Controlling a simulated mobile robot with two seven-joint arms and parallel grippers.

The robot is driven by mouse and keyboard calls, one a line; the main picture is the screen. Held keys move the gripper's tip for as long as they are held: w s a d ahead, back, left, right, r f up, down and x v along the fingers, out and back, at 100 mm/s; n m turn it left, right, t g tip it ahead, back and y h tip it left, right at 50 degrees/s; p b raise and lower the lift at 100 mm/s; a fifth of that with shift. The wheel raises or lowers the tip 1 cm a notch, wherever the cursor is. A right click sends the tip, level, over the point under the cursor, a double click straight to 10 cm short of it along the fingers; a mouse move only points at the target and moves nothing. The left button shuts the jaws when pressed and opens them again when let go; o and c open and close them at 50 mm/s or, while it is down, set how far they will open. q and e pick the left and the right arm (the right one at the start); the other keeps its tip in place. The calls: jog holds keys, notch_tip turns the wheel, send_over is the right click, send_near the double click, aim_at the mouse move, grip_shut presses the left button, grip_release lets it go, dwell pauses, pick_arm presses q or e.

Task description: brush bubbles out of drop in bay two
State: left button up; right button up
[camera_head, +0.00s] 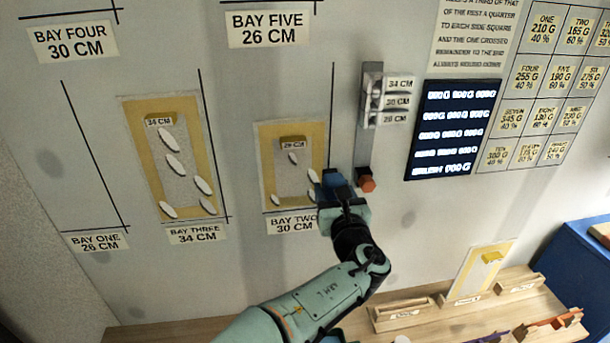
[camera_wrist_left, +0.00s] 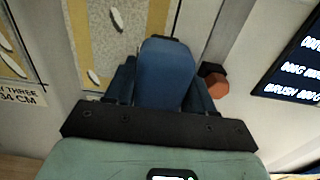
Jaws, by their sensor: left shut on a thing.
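The drop in bay two (camera_head: 265,170) is a yellow-edged sheet with a grey speckled middle on the wall, tagged 28 CM near its top. Several white oval bubbles show on it, one at upper middle (camera_head: 293,158), one at lower left (camera_head: 275,200) and others by its right edge. My left gripper (camera_head: 333,188) is at the sheet's lower right corner, shut on a blue tool (camera_wrist_left: 166,75). The tool's working end is hidden; I cannot tell whether it touches the sheet. Part of the sheet (camera_wrist_left: 110,45) shows beyond it in the wrist view. My right gripper is not in view.
A grey rail (camera_head: 366,150) with an orange-red end piece (camera_head: 367,184) is just right of my gripper. Bay three's drop (camera_head: 137,155) hangs to the left. A dark board (camera_head: 455,130) is at right. A wooden bench (camera_head: 430,325) with trays is below.

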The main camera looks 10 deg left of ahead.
pick_arm(q)
jog(key=p+x, duration=0.2)
jog(key=x, duration=0.2)
jog(key=shift+w+a+p, duration=0.1)
jog(key=shift+w+p, duration=0.2)
jog(key=shift+p, duration=0.05)
jog(key=shift+x, duration=1.25)
dwell(1.8)
jog(key=shift+s, duration=0.1)
dwell(1.4)
jog(key=shift+s+a, duration=0.3)
jog(key=shift+a, duration=0.85)
jog(key=shift+s+a, duration=0.3)
jog(key=shift+a, duration=0.8)
jog(key=shift+s+a, duration=0.3)
jog(key=shift+a, duration=0.85)
jog(key=shift+s+a, duration=0.3)
jog(key=shift+a, duration=0.55)
jog(key=shift+s+a, duration=0.25)
jog(key=shift+a, duration=0.55)
jog(key=shift+a, duration=0.1)
